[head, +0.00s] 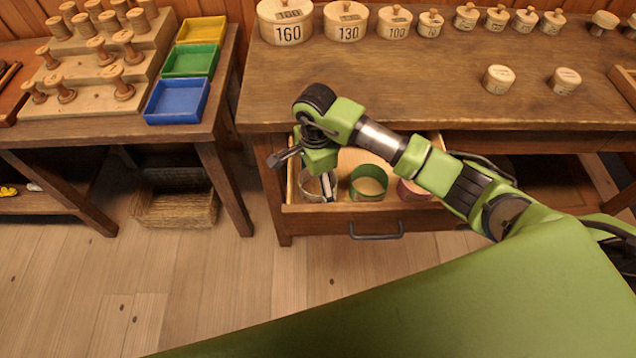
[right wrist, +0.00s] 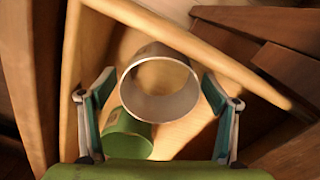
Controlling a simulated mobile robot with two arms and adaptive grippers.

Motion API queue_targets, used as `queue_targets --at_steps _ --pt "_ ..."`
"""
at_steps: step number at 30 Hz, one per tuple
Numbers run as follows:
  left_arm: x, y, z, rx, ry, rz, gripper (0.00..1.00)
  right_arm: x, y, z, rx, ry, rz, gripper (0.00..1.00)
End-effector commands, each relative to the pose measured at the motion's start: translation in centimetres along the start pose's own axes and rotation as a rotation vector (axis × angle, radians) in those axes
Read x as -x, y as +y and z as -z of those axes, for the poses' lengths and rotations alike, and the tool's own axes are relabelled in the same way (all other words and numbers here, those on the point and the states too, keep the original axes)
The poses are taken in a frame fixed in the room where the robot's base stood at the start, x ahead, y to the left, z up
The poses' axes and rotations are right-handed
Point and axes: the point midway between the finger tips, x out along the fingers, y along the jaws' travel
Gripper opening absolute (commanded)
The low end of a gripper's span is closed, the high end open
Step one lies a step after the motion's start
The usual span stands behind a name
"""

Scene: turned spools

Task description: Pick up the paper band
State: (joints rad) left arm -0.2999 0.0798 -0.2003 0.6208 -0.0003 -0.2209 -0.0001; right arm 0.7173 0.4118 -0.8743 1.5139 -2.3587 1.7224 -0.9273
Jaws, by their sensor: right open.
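A pale grey-white ring (head: 307,186), which looks like the paper band, stands in the left part of the open drawer (head: 345,207). In the right wrist view the pale ring (right wrist: 160,104) lies between the two fingers, with its round opening facing the camera. My right gripper (right wrist: 158,88) is open, with one finger on each side of the ring; I cannot tell whether either touches it. In the head view my right gripper (head: 303,173) reaches down over the drawer and partly hides the ring. My left gripper is not in view.
A green ring (head: 368,183) stands right beside the pale one, and a pinkish ring (head: 413,191) is farther right, partly behind my arm. The drawer walls and the workbench edge (head: 265,125) are close around the gripper. Round numbered boxes (head: 346,22) line the bench's back.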

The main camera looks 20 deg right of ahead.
Motion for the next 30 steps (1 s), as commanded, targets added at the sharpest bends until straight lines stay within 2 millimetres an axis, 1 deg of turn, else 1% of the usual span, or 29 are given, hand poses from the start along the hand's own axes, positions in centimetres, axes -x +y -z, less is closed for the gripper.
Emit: queue_targets --at_steps 6,7,10,11,23,26,29,30 --pt "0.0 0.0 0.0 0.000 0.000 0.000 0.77 -0.1 0.0 0.0 0.000 0.000 0.000 0.81" --pt "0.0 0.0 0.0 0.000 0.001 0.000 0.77 -0.1 0.0 0.0 0.000 -0.001 0.000 0.76" --pt "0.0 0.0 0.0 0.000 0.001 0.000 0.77 -0.1 0.0 0.0 0.000 -0.001 0.000 0.54" --pt "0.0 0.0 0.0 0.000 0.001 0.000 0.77 -0.1 0.0 0.0 0.000 -0.001 0.000 0.52" --pt "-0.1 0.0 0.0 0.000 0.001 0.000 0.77 0.2 -0.1 0.0 0.000 -0.001 0.001 0.52" --pt "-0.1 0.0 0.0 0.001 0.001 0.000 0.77 0.9 -0.1 0.0 0.001 -0.001 0.003 0.52" --pt "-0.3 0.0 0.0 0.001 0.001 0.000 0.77 2.0 -0.2 0.0 0.000 -0.001 0.005 0.52" --pt "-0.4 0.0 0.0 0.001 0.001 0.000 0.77 2.7 -0.1 0.0 0.002 0.000 0.005 0.52"
